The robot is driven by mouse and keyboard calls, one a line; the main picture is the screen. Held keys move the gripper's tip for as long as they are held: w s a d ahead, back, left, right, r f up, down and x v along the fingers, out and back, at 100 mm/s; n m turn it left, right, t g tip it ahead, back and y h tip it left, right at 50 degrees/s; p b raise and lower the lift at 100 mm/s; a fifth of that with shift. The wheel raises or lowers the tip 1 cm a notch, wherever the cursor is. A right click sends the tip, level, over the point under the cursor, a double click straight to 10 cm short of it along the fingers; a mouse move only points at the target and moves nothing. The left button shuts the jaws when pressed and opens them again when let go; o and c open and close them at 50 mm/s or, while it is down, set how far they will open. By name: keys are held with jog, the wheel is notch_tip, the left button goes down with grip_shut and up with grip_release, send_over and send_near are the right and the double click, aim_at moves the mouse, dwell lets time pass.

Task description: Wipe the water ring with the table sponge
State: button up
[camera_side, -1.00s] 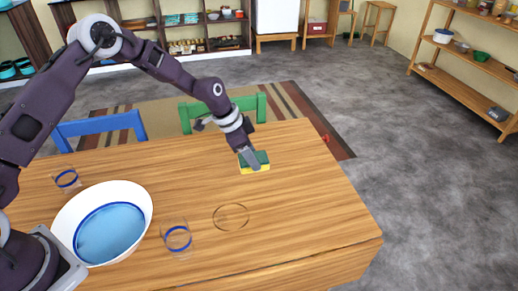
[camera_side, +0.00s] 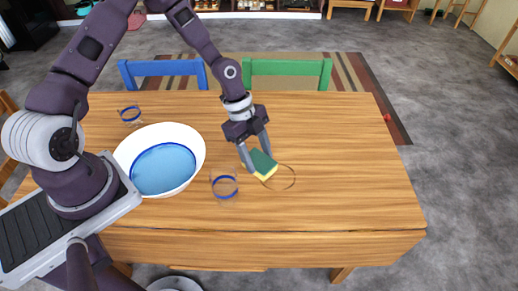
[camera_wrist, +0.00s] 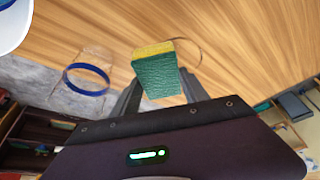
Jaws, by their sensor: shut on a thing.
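The sponge (camera_side: 263,164), green on top with a yellow layer beneath, is gripped between the two fingers of my gripper (camera_side: 259,161). The wrist view also shows the sponge (camera_wrist: 156,78) between the fingers. The water ring (camera_side: 293,183) is a thin dark circle on the wooden table (camera_side: 345,160). The sponge overlaps the ring's left part in the side view and hides some of it. In the wrist view the ring (camera_wrist: 199,52) shows just past the sponge. I cannot tell whether the sponge touches the table.
A clear glass with a blue band (camera_side: 224,186) stands close to the left of the sponge. A white bowl of blue water (camera_side: 197,150) is further left, with another blue-banded glass (camera_side: 130,114) behind it. The table's right side is clear.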

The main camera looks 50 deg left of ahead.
jog(key=shift+f, duration=1.95)
jog(key=shift+w+d+f, duration=0.2)
jog(key=shift+f, duration=0.15)
jog(key=shift+w+d+f, duration=0.15)
jog(key=shift+f, duration=0.2)
jog(key=shift+c, duration=0.7)
jog(key=shift+w+d+f, duration=0.1)
jog(key=shift+w+d, duration=3.1)
jog(key=shift+s+a, duration=3.4)
jog(key=shift+a, duration=0.3)
jog(key=shift+w+d, duration=3.4)
jog(key=shift+w, duration=0.1)
jog(key=shift+d, duration=0.1)
jog(key=shift+s+a, duration=3.5)
jog(key=shift+a, duration=0.1)
jog(key=shift+d+r, duration=0.1)
jog(key=shift+r, duration=4.1)
